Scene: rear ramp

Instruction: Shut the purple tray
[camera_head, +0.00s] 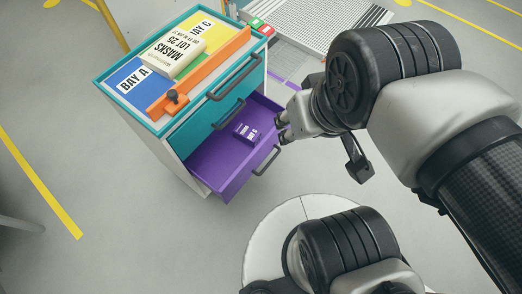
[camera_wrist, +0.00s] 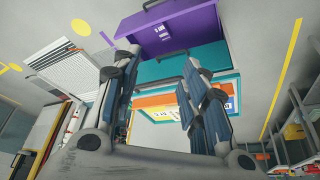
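The purple tray (camera_head: 213,154) is the lowest drawer of a teal-topped cabinet and stands pulled out. My gripper (camera_head: 280,127) is open and empty, beside the tray's right side and short of the handle in the head view. In the wrist view its two fingers (camera_wrist: 160,62) stand apart with nothing between them. I cannot tell whether it touches the tray.
The cabinet top holds a cream MASKS box (camera_head: 174,50), an orange bar (camera_head: 205,70) and a dark knob (camera_head: 174,98). A ribbed grey ramp (camera_head: 325,22) lies behind right.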

